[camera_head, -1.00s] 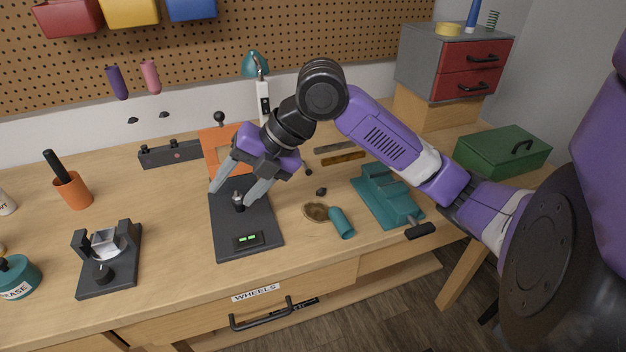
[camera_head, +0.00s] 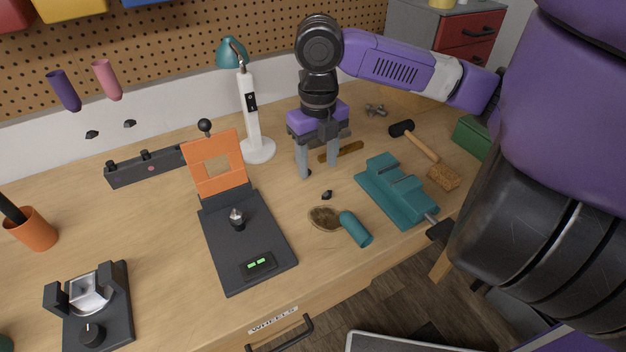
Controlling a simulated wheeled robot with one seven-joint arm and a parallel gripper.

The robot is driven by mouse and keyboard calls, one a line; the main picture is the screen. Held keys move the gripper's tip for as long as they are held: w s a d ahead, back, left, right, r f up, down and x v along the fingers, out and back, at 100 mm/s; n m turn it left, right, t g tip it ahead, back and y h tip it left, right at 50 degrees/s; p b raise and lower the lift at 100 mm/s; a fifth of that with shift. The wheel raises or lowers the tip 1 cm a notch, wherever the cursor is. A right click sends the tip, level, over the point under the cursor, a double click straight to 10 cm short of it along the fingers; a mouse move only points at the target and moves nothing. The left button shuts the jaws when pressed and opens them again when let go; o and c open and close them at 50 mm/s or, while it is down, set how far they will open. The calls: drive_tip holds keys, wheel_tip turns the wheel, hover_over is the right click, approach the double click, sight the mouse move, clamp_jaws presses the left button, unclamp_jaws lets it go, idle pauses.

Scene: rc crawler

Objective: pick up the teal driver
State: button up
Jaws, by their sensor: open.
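The teal driver shows as a teal cylindrical handle (camera_head: 356,229) lying on the bench near its front edge, right of a small brown dish (camera_head: 325,217). A small dark piece (camera_head: 327,195) lies behind the dish; I cannot tell whether it is the driver's tip. My gripper (camera_head: 318,169) points down with its two grey fingers apart and nothing between them. It is behind and to the left of the teal handle, apart from it. Its exact height above the bench is hard to judge.
A teal vise (camera_head: 392,195) stands right of the driver, with a mallet (camera_head: 419,143) and a brown block (camera_head: 443,177) beyond. A dark stand with an orange plate (camera_head: 217,165) is to the left. A white lamp (camera_head: 250,115) stands behind. Purple and pink handles hang on the pegboard.

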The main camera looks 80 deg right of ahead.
sight(317, 178)
drive_tip(key=shift+d+f, duration=0.15)
drive_tip(key=shift+f, duration=2.65)
clamp_jaws()
